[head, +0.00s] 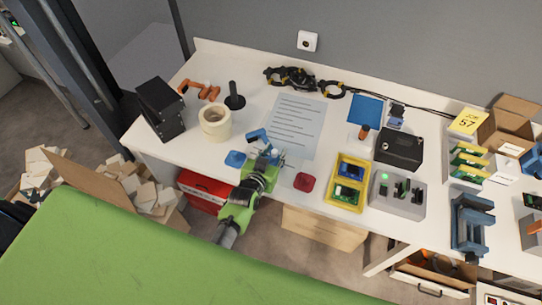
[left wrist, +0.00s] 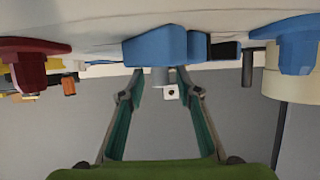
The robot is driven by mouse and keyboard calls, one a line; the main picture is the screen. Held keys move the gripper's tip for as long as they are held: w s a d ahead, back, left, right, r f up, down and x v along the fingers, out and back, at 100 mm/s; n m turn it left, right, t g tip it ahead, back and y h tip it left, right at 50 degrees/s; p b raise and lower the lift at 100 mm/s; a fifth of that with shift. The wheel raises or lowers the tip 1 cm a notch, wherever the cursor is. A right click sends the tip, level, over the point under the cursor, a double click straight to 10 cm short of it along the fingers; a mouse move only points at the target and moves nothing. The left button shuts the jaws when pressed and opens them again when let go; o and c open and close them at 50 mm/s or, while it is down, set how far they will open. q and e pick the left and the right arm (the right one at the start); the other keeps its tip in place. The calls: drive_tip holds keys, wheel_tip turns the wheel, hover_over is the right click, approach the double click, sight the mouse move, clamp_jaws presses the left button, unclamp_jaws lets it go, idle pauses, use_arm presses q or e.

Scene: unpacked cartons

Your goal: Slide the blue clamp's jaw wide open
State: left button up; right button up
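The blue clamp (head: 258,136) lies on the white table just beyond my left gripper, which partly hides it. In the left wrist view, a blue block of it (left wrist: 156,47) is ahead of the fingertips, with a grey bar and a small pale piece by the gap. My left gripper (head: 264,158) is over the table's front part. Its two fingers stand apart in the left wrist view (left wrist: 160,92), with no grip visible on the clamp. I cannot tell whether a finger touches it. The jaw's opening is not clear. My right gripper is not in view.
A blue knob-like piece (head: 235,159) lies left of my left gripper, a red one (head: 304,182) right. A tape roll (head: 215,123) stands further left. A yellow tray (head: 347,184) and a blue-grey vise (head: 471,222) are to the right. A paper sheet (head: 296,124) lies behind.

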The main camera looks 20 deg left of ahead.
use_arm(q)
drive_tip(key=v, duration=1.1)
drive_tip(key=shift+s+a+r, duration=0.1)
drive_tip(key=shift+s+r, duration=0.15)
drive_tip(key=shift+s, duration=0.1)
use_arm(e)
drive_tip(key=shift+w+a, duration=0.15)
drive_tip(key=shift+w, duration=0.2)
use_arm(q)
drive_tip(key=shift+s+f+b, duration=0.15)
drive_tip(key=shift+s+b, duration=0.15)
drive_tip(key=shift+b, duration=0.35)
drive_tip(key=x, duration=1.2)
drive_tip(key=shift+w, duration=0.4)
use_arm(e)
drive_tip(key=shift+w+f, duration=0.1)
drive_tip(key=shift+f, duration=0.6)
use_arm(q)
clamp_jaws()
